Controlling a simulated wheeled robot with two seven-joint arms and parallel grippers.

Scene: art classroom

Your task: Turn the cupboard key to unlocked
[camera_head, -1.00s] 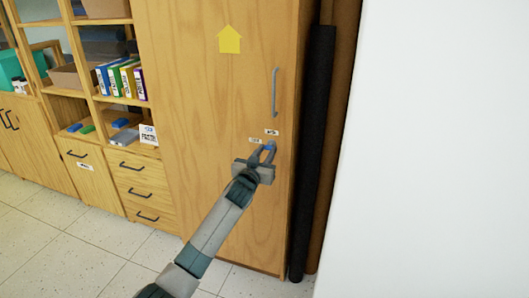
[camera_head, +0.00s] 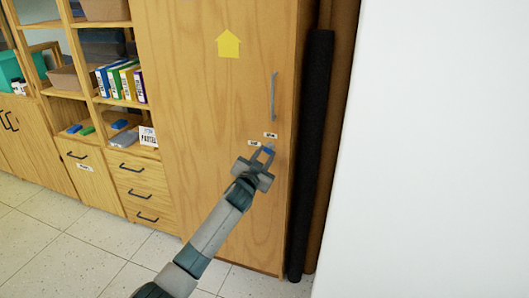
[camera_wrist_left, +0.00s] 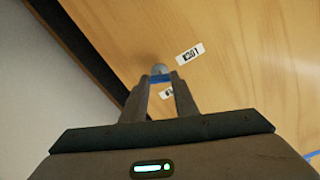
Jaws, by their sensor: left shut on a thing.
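The tall wooden cupboard door (camera_head: 215,120) has a grey vertical handle (camera_head: 273,97). Below the handle is a small key with a blue part (camera_head: 268,150). In the left wrist view the key (camera_wrist_left: 160,77) shows as a blue band and a grey tip between my fingers, against the door. My left gripper (camera_head: 263,156) is shut on the key. Two small white labels are beside it, one above (camera_head: 271,135) and one to the left (camera_head: 254,143); their print is too small to read. The fingers hide part of the key. My right gripper is not in view.
A dark roll (camera_head: 312,150) stands upright just right of the cupboard, with a white wall (camera_head: 430,150) beyond. Shelves with binders (camera_head: 120,80) and drawers (camera_head: 145,190) are at the left. The tiled floor (camera_head: 60,245) in front is clear.

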